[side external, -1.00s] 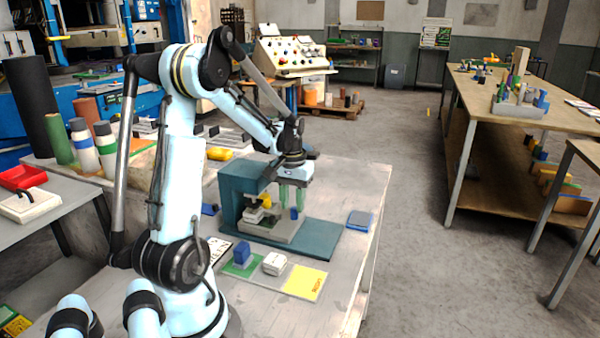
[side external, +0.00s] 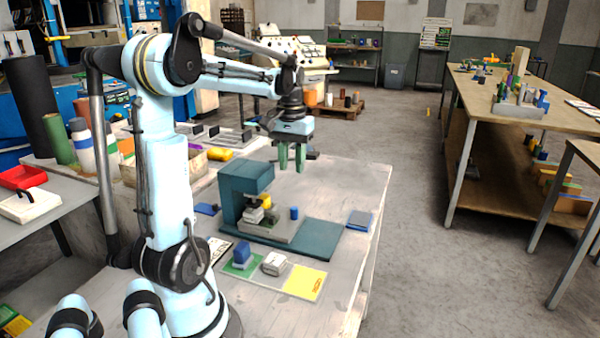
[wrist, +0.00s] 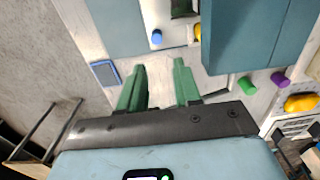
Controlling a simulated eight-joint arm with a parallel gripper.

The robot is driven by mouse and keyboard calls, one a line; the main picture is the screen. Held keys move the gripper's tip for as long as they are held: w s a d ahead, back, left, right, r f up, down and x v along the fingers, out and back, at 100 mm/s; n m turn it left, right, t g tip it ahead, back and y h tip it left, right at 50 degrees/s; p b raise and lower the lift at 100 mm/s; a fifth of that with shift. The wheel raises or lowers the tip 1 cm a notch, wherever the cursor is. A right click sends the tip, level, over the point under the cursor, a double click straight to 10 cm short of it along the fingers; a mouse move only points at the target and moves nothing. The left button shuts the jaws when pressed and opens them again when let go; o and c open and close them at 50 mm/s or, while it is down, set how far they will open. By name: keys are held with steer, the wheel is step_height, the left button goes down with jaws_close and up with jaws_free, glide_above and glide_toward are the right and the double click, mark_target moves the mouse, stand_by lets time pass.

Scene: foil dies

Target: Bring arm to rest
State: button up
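My gripper (side external: 291,168) hangs with its green fingers pointing down, raised above the teal press (side external: 246,184) and clear of it. In the wrist view the two fingers (wrist: 159,72) stand apart with nothing between them. A small blue cylinder (side external: 294,213) stands on the grey bed (side external: 280,232) of the press, and it also shows beyond the fingers in the wrist view (wrist: 157,37).
A blue block (side external: 242,253) sits on a green patch and a pale block (side external: 274,264) stands beside it, near a yellow card (side external: 305,283). A blue-grey pad (side external: 359,220) lies near the table's right edge. The table's far right is clear.

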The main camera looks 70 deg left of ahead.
steer(key=d+f+m+t, duration=0.2)
steer(key=d+m+t, duration=0.5)
steer(key=d, duration=1.9)
steer(key=shift+w+d+f+m, duration=0.15)
steer(key=shift+w+f+m, duration=0.15)
steer(key=shift+m, duration=0.7)
